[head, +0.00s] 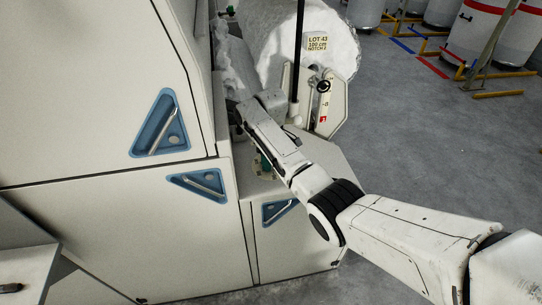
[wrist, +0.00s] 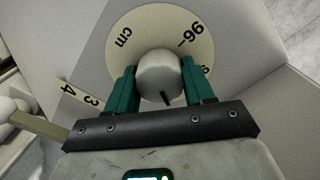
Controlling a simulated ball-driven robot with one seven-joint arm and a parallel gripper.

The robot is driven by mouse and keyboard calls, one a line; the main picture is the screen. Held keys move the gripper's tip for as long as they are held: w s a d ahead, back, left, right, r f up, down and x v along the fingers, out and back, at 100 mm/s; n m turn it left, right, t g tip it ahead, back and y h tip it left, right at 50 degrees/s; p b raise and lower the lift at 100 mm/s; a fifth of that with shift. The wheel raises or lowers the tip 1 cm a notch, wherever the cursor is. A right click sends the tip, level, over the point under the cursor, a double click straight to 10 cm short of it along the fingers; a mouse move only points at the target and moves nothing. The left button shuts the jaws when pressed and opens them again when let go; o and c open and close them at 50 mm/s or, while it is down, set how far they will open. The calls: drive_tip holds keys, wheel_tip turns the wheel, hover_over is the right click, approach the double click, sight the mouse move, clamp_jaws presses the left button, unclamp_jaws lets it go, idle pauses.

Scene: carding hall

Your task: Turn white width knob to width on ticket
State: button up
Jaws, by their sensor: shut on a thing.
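The white width knob (wrist: 160,77) sits on a round cream dial (wrist: 140,30) in the wrist view. The dial reads "cm" and "96", with another mark partly hidden behind the right finger. A short dark line shows on the knob's lower side. My gripper (wrist: 159,72) is shut on the knob, one green finger touching each side. In the head view my arm reaches down to the machine, and it mostly hides the knob and dial. The ticket (head: 318,44) hangs near the white roll and reads "LOT 43, 100 cm, NOTCH 2".
A strip marked 3 and 4 (wrist: 78,96) lies left of the dial, beside a tan bar (wrist: 38,128). A small black handwheel (head: 323,86) and a black upright rod (head: 298,50) stand beyond my arm. Open grey floor (head: 430,140) lies right.

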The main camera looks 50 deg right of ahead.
drive_tip(key=shift+w+r, duration=0.1)
idle(0.3)
drive_tip(key=o, duration=1)
drive_tip(key=shift+o, duration=0.2)
wheel_tip(320, 180, up, 11)
drive_tip(key=shift+f+b, duration=0.15)
drive_tip(key=shift+b, duration=0.3)
drive_tip(key=shift+f, duration=0.1)
